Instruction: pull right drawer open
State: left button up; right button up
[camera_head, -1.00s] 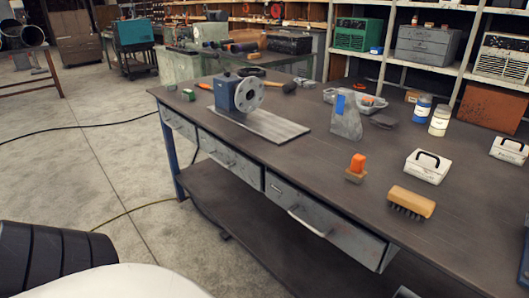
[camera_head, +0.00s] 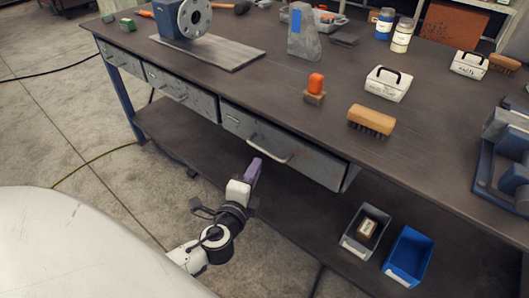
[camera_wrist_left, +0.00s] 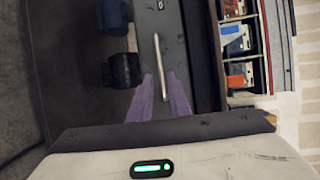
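The right drawer (camera_head: 305,165) is grey metal with a light bar handle (camera_head: 268,152), set under the front edge of the workbench. My left gripper (camera_head: 255,167), with purple fingers, is in front of this drawer, close to its handle. In the left wrist view, the two fingers (camera_wrist_left: 164,84) are apart, and the handle (camera_wrist_left: 159,62) runs between their tips. I cannot tell whether either finger touches it. The drawer's right end side shows in the head view. My right gripper is not in view.
Two more drawers (camera_head: 180,92) sit to the left. A grey bin (camera_head: 350,246) and a blue bin (camera_head: 402,276) are on the lower shelf. A brush (camera_head: 371,121) and a white box (camera_head: 388,84) stand on the bench top.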

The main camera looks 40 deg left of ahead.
aim_at(265, 151)
pick_arm(q)
jog(key=x, duration=0.9)
jog(key=shift+w+a+f, duration=0.1)
jog(key=shift+w, duration=0.2)
grip_shut()
